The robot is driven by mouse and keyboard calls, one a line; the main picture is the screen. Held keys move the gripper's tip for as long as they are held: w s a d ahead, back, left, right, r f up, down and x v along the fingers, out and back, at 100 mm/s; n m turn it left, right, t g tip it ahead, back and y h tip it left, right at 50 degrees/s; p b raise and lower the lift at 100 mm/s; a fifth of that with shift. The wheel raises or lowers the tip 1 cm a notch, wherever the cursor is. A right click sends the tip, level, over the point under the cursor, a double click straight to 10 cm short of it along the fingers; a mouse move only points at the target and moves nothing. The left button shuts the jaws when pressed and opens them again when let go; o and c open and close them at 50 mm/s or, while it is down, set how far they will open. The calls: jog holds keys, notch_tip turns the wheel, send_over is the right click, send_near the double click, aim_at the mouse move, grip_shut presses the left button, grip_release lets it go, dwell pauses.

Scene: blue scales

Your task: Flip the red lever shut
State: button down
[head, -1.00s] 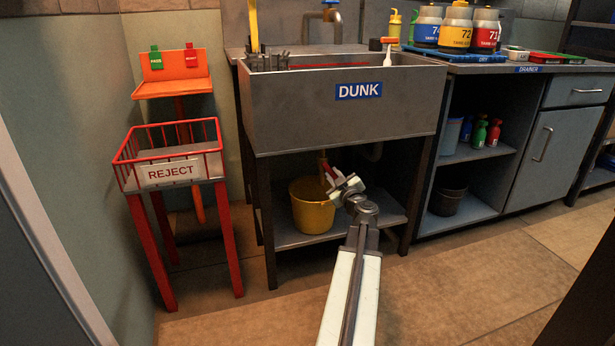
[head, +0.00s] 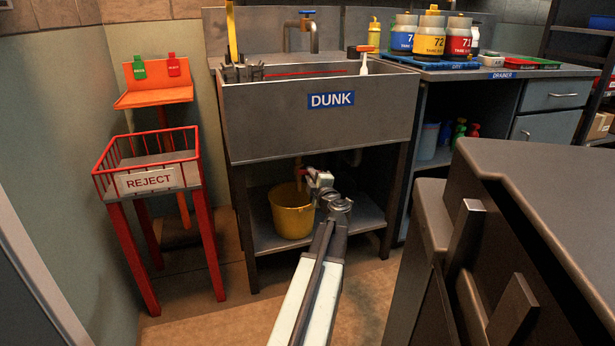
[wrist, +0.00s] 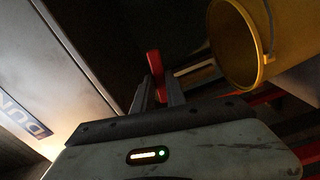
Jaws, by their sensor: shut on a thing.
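The red lever (wrist: 154,62) shows in the wrist view, with its lower part between the two dark fingers of my gripper (wrist: 158,90). My gripper is shut on it. In the head view my gripper (head: 312,178) is below the sink, just above and right of the yellow bucket. The lever is too small and too much covered by my gripper to make out clearly there. Its exact angle cannot be told.
The grey DUNK sink (head: 270,120) stands over a lower shelf with the yellow bucket (head: 291,212). The red REJECT basket stand (head: 148,180) is at left. A dark cabinet (head: 530,200) fills the right foreground. Floor shows between stand and sink.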

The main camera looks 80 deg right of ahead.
jog(key=shift+s+r+n, duration=0.1)
jog(key=shift+s+n, duration=0.1)
jog(key=shift+n, duration=0.4)
jog(key=shift+s+d, duration=0.1)
jog(key=shift+s, duration=0.15)
jog(key=c, duration=1.4)
grip_release()
jog(key=shift+s, duration=0.15)
jog(key=shift+o, duration=0.2)
jog(key=v, duration=0.7)
jog(key=shift+a, duration=0.4)
